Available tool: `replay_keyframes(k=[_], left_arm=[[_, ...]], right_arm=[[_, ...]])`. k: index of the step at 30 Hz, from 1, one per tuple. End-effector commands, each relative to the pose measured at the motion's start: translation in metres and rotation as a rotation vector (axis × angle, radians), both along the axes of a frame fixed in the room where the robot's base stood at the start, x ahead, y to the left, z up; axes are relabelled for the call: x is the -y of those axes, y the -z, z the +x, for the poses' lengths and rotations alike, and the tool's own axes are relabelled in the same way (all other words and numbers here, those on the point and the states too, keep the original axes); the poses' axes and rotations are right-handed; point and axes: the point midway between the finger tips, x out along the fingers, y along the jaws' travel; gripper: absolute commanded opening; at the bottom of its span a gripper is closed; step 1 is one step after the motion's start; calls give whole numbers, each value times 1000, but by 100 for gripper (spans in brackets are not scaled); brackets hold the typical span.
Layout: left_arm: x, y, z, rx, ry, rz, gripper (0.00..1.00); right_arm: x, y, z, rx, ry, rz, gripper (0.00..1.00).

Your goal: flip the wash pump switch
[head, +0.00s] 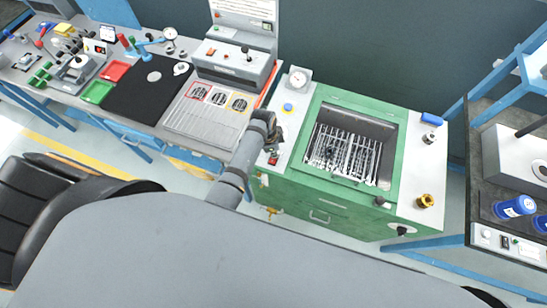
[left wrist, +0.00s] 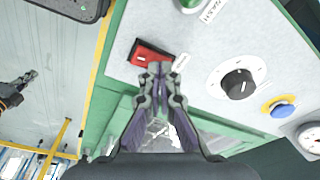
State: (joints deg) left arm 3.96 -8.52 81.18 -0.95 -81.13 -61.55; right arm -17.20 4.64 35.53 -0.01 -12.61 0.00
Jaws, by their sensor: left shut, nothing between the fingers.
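The red rocker switch (left wrist: 150,53) sits in a dark frame on the washer's pale panel in the left wrist view. It also shows in the head view (head: 273,158). A small white label (left wrist: 182,62) beside it is partly covered and unreadable. My left gripper (left wrist: 158,70) is shut and empty, its tips at the switch's lower edge in the picture. I cannot tell whether they touch it, nor which way the rocker is set. In the head view my left arm hides part of the panel. What looks like my right gripper (left wrist: 26,80) is small at the left edge.
The green washer (head: 320,198) has an open tub with a rack. Near the switch are a black knob (left wrist: 238,84), a blue button (left wrist: 283,110), a green button (left wrist: 190,3) and a gauge (head: 299,78). A brass valve (head: 272,210) sticks out in front.

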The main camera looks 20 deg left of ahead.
Motion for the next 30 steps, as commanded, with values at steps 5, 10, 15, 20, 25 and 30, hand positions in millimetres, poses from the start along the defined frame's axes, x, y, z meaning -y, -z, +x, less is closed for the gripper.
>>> replay_keyframes(k=[5,10,15,20,25,30], left_arm=[[0,-23,0,1,0,0,0],[0,-33,1,2,0,0,0],[0,-49,0,2,0,0,0],[0,-63,0,1,0,0,0],[0,-68,0,0,0,-1,0],[0,-68,0,0,0,0,0]], right_arm=[[-1,-23,0,0,0,1,0],[-1,-21,0,0,1,2,0],[-2,-21,0,0,1,2,0],[-2,-21,0,0,1,2,0],[-2,-21,0,0,1,2,0],[-2,-21,0,0,1,2,0]])
